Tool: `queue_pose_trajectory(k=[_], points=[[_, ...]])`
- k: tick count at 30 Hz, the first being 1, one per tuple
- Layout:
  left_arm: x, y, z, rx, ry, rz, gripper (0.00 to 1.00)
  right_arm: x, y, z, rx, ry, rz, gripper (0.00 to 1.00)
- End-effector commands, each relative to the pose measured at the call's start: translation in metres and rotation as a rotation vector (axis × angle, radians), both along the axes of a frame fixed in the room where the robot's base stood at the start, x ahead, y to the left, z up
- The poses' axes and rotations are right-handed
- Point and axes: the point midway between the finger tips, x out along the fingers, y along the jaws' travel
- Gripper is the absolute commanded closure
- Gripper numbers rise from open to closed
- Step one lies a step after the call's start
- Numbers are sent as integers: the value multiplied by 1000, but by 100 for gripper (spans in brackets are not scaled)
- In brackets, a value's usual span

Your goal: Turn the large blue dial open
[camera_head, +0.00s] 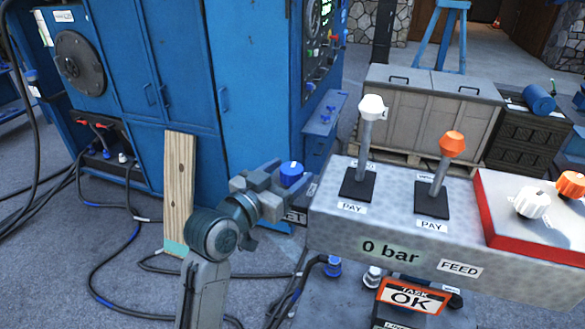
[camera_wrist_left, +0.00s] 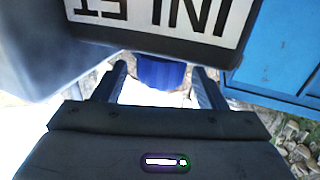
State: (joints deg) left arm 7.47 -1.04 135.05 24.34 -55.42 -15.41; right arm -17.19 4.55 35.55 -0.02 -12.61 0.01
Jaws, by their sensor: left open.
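The large blue dial (camera_head: 291,170) is a round blue knob with a small white mark on top. It sits at the left end of the grey control console. My left gripper (camera_head: 286,178) is at the dial, its fingers on either side of it. In the left wrist view the blue dial (camera_wrist_left: 160,74) shows between the two open fingers of my left gripper (camera_wrist_left: 162,80). A gap shows on both sides of the dial there. Part of the dial is hidden behind the label block above it. My right gripper is not in view.
A black-and-white label plate (camera_wrist_left: 160,18) is close above the fingers in the wrist view. The grey console (camera_head: 400,225) carries white-topped (camera_head: 371,107) and orange-topped (camera_head: 452,144) levers. A blue cabinet (camera_head: 240,80) and a wooden plank (camera_head: 179,185) stand behind. Cables lie on the floor.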

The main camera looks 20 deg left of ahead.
Motion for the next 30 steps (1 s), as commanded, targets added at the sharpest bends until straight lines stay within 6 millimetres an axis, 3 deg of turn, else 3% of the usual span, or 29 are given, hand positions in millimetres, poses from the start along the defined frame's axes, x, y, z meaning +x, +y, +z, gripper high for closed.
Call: queue_pose_trajectory(k=[6,15,22,30], points=[[18,-6,0,0,1,0,35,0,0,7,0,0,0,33],[20,-7,-1,2,-1,1,35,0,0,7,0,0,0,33],[20,-7,-1,1,0,1,80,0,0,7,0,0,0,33],[20,-6,-1,3,-1,-18,80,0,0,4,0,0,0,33]])
